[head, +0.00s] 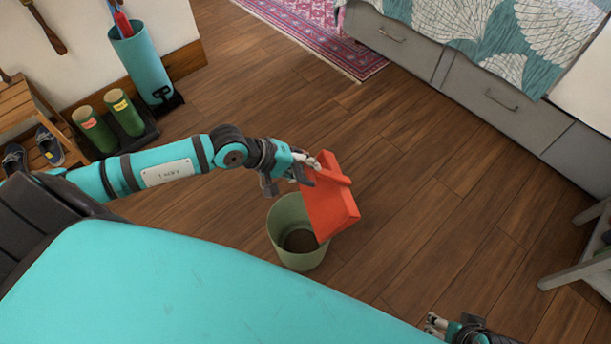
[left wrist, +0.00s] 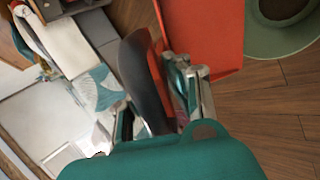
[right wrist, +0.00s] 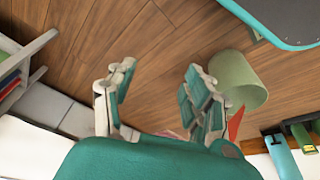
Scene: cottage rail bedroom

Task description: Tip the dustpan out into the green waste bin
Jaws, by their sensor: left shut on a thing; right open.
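The red dustpan (head: 330,207) is held tilted steeply over the right side of the green waste bin (head: 276,226), its lower edge near the rim. I cannot tell whether they touch or whether anything is on the pan. The bin stands upright on the floor, with a dark brown patch inside. My left gripper (head: 304,170) is shut on the dustpan; the left wrist view shows its dark handle (left wrist: 148,85) at the fingers. The bin also shows in the right wrist view (right wrist: 238,78). My right gripper (right wrist: 158,85) is open and empty, low in the head view (head: 447,326).
Green boots (head: 126,114), a teal stand (head: 142,62) and a wooden shoe bench (head: 18,103) line the wall at left. The bed's grey drawers (head: 490,98) are at upper right, a pink rug (head: 310,32) at the top. A grey shelf (head: 580,260) stands right. Floor beyond the bin is clear.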

